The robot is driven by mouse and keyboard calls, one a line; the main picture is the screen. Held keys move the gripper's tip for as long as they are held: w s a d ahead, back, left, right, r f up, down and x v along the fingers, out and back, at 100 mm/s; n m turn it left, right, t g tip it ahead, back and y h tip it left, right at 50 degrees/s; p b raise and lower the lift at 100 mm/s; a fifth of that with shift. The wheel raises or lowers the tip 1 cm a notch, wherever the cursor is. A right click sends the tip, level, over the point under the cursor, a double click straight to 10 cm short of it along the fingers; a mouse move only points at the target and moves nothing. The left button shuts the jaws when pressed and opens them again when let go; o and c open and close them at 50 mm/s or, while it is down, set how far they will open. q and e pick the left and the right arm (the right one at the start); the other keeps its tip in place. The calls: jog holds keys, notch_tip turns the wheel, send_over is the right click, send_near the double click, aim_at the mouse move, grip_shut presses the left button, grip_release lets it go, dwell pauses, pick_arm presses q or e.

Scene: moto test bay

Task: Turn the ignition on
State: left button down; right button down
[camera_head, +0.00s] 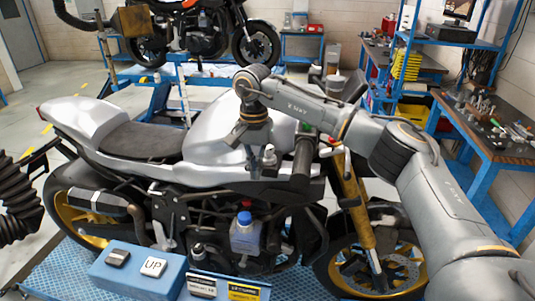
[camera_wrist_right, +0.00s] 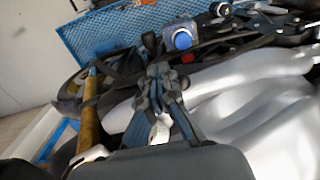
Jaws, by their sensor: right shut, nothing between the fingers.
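A silver motorcycle (camera_head: 215,125) stands side-on across the head view, its front wheel to the right. My right gripper (camera_head: 268,158) points down at the front of the silver tank, just left of the black handlebar grip (camera_head: 303,155). Its fingers are shut and empty. In the right wrist view the closed fingers (camera_wrist_right: 160,72) reach over the dark parts in front of the tank (camera_wrist_right: 265,95). I cannot make out the ignition or a key; the gripper may cover that area. Small red and green parts (camera_head: 333,141) show near the handlebar. My left gripper is not in view.
A bottle with a blue cap (camera_head: 244,232) sits low at the motorcycle's side. A blue box with an UP button (camera_head: 140,268) stands in front on the blue platform (camera_head: 60,275). A cluttered workbench (camera_head: 490,125) is at right, another motorcycle (camera_head: 190,30) behind.

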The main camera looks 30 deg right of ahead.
jog(key=shift+w, duration=0.1)
dwell(0.3)
jog(key=shift+w+a+p, duration=0.35)
jog(key=shift+w, duration=0.35)
jog(key=shift+w+a+r+p, duration=0.1)
jog(key=shift+w+r+p, duration=0.05)
jog(key=shift+w+p, duration=0.2)
dwell(0.3)
jog(key=shift+s+r, duration=0.25)
jog(key=shift+r, duration=0.25)
jog(key=shift+s+r+p, duration=0.1)
jog(key=shift+r+p, duration=0.35)
jog(key=shift+r, duration=3.4)
